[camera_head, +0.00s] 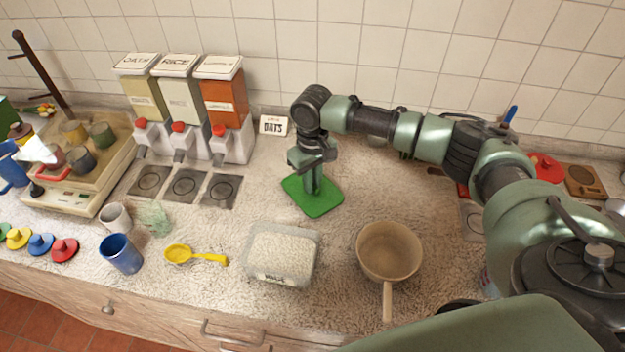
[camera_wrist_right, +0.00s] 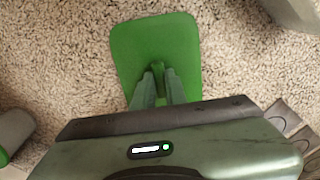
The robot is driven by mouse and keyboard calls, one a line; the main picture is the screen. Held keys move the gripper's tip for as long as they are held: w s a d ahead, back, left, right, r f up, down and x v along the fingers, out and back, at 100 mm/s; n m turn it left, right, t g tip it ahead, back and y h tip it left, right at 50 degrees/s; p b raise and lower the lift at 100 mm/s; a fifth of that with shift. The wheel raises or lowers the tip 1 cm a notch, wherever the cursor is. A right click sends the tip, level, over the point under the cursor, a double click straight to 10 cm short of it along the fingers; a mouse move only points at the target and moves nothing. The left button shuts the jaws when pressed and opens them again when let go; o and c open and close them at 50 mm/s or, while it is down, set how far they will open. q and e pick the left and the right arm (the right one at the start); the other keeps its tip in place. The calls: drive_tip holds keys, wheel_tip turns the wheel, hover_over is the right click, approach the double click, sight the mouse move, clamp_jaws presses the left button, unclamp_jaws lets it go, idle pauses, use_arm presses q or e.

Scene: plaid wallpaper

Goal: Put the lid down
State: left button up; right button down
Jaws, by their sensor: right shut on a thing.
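A flat green lid (camera_head: 322,203) with rounded corners is at the middle of the counter, behind the rice container. In the right wrist view the lid (camera_wrist_right: 150,50) shows flat under my fingers, with a small green knob at its near part. My right gripper (camera_head: 312,182) points down over the lid and is shut on that knob; its fingertips show in the wrist view (camera_wrist_right: 158,85). The lid is at or very close to the counter surface; I cannot tell whether it touches. My left gripper does not show.
An open clear container of rice (camera_head: 282,256) stands in front of the lid. A tan pan (camera_head: 389,250) is to its right, a yellow scoop (camera_head: 190,255) and blue cup (camera_head: 121,254) to its left. Three dispensers (camera_head: 185,105) stand at the back left. Counter around the lid is clear.

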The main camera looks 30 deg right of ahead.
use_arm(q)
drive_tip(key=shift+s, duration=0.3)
use_arm(e)
drive_tip(key=shift+f, duration=0.2)
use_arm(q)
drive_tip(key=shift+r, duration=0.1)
use_arm(e)
drive_tip(key=shift+f, duration=0.15)
drive_tip(key=c, duration=1.4)
unclamp_jaws()
drive_tip(key=shift+c, duration=0.2)
